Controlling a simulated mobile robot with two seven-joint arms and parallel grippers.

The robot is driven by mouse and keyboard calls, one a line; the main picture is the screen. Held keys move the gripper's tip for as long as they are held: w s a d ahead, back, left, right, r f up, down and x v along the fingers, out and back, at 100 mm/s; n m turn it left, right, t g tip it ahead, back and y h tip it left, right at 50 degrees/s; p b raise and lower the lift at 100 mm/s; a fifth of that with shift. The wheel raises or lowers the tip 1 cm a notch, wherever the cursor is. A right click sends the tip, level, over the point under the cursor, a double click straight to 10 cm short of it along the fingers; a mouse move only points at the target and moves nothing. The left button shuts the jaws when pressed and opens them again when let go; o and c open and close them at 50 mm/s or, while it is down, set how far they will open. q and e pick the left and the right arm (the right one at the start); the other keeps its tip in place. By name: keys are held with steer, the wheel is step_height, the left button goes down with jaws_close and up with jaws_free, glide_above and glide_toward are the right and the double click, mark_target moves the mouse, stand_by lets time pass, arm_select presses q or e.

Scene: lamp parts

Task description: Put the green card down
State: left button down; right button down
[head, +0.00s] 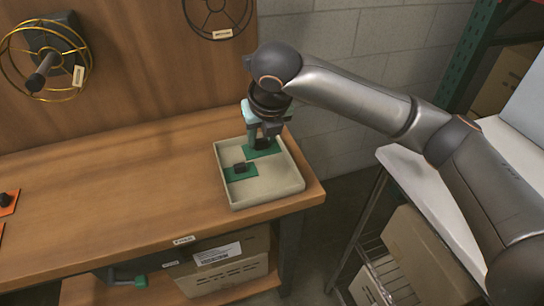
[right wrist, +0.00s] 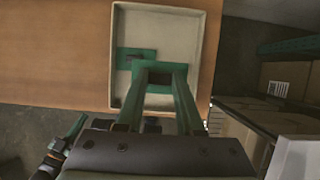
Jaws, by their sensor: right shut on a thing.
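A green card (head: 262,153) with a black block on top is at the back right of the beige tray (head: 278,192). My right gripper (head: 265,138) comes down from above and is shut on this card's block. I cannot tell whether the card touches the tray floor. A second green card (head: 240,174) with a black block lies in the tray at the left; it also shows in the right wrist view (right wrist: 129,56), beyond the fingers (right wrist: 160,78). My left gripper is not in view.
The tray stands at the right end of the wooden table (head: 120,190). Orange cards (head: 7,202) lie at the table's left edge. Wire reels (head: 45,60) hang on the back board. Cardboard boxes (head: 222,270) sit on the shelf below. The table's middle is clear.

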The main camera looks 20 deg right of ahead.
steer(key=f, duration=0.1)
steer(key=w+d+f, duration=0.1)
steer(key=d+f, duration=0.1)
steer(key=shift+w+f, duration=0.35)
steer(key=shift+f, duration=0.05)
steer(key=f, duration=0.1)
steer(key=d+f+b, duration=0.1)
steer(key=f, duration=0.1)
steer(key=shift+w+d+f, duration=0.15)
steer(key=shift+w+f, duration=0.2)
steer(key=shift+s+f+b, duration=0.2)
steer(key=shift+f+b, duration=0.1)
steer(key=shift+f, duration=0.2)
steer(key=shift+w+f, duration=0.1)
steer(key=shift+w, duration=0.05)
steer(key=c, duration=0.6)
jaws_free()
steer(key=shift+o, duration=0.3)
steer(key=shift+r, duration=0.2)
